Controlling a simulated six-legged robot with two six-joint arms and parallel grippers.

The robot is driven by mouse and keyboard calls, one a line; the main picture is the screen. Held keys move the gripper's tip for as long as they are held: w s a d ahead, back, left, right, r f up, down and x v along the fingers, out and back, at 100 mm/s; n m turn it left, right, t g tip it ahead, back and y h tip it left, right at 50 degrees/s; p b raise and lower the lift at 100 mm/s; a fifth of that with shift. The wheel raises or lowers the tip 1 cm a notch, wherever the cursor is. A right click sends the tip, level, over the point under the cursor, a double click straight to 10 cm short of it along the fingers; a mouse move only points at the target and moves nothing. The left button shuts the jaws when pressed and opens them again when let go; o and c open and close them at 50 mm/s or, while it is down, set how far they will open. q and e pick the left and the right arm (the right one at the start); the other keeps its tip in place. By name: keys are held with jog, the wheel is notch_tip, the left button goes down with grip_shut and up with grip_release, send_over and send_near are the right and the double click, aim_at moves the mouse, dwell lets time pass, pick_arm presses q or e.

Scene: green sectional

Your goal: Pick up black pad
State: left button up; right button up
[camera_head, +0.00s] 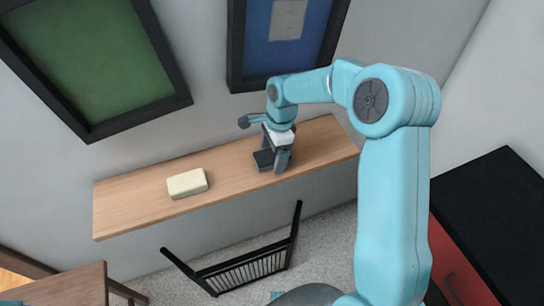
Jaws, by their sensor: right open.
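The black pad (263,159) is a small dark block lying on the narrow wooden wall shelf (130,204), right of its middle. My right gripper (272,163) is over it, pointing down, with its fingers apart. The fingers look to be on either side of the pad, but I cannot tell whether they touch it. Part of the pad is hidden behind the gripper. My left gripper is not in view.
A cream block (187,183) lies on the shelf to the left. Two framed panels, green (88,62) and blue (320,38), hang above. A black chair (245,268) stands below the shelf. A black-topped red cabinet (500,215) is at right.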

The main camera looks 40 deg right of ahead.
aim_at(273, 154)
jog(key=shift+s+r, duration=0.1)
jog(key=c, duration=1.1)
jog(key=shift+r, duration=0.6)
notch_tip(273, 154, up, 19)
jog(key=shift+f+p, duration=0.1)
jog(key=shift+p, duration=0.65)
jog(key=o, duration=0.4)
jog(key=c, duration=0.3)
jog(key=shift+c, duration=0.2)
